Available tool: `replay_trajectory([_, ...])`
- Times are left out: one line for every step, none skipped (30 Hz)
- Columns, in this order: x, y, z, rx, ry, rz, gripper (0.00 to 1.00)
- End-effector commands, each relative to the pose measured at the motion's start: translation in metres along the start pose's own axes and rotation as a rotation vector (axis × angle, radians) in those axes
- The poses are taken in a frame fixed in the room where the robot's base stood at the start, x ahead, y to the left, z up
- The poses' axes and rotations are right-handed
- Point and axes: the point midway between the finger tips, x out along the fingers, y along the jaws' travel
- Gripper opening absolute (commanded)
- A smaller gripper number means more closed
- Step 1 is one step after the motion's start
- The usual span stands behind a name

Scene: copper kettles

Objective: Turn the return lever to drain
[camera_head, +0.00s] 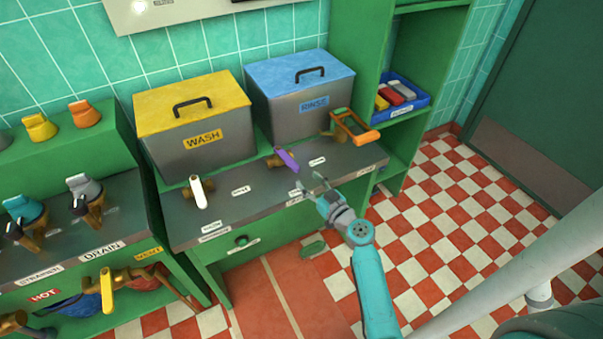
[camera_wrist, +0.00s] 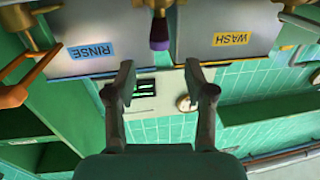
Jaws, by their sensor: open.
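A purple lever (camera_head: 288,160) on a brass valve sits on the grey bench between the WASH and RINSE boxes. I take it as the return lever, but the small labels around it are not readable. Its handle slants down and to the right in the head view. My gripper (camera_head: 313,191) is open and empty, apart from the lever, on its lower right side. In the wrist view the purple handle (camera_wrist: 159,32) shows beyond the gap between my open fingers (camera_wrist: 160,85), near the top edge. Nothing is between the fingers.
A white lever (camera_head: 198,191) stands at the left by the yellow-lidded WASH box (camera_head: 160,125). An orange lever (camera_head: 357,127) stands at the right by the blue-lidded RINSE box (camera_head: 270,100). A green shelf (camera_head: 440,60) rises at right. Checkered floor lies open at right.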

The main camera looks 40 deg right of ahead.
Motion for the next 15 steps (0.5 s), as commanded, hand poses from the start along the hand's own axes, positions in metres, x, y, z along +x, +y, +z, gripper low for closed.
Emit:
replay_trajectory([-0.006,0.001,0.001,0.001,-0.001,0.002,0.54])
replay_trajectory([-0.008,0.001,0.0,0.0,0.0,0.002,0.54])
replay_trajectory([-0.011,0.001,0.0,0.001,0.0,0.002,0.54])
replay_trajectory([-0.013,0.0,0.0,0.001,0.0,0.001,0.54])
replay_trajectory([-0.014,0.0,0.0,0.001,0.0,0.001,0.54])
replay_trajectory([-0.015,0.0,0.0,0.001,0.0,0.0,0.54])
replay_trajectory([-0.016,0.0,0.0,0.001,0.0,0.0,0.54])
replay_trajectory([-0.016,0.0,0.0,0.001,0.0,0.0,0.54])
replay_trajectory([-0.016,0.0,0.0,0.001,0.0,0.0,0.54])
replay_trajectory([-0.016,0.0,0.0,0.001,0.0,0.0,0.54])
replay_trajectory([-0.016,0.0,0.0,0.001,0.0,0.0,0.54])
replay_trajectory([-0.016,0.0,0.0,0.001,0.0,0.0,0.54])
replay_trajectory([-0.016,0.0,0.0,0.001,0.0,0.0,0.54])
replay_trajectory([-0.016,0.0,0.0,0.001,0.0,0.0,0.54])
replay_trajectory([-0.016,0.0,0.0,0.001,0.0,0.0,0.47])
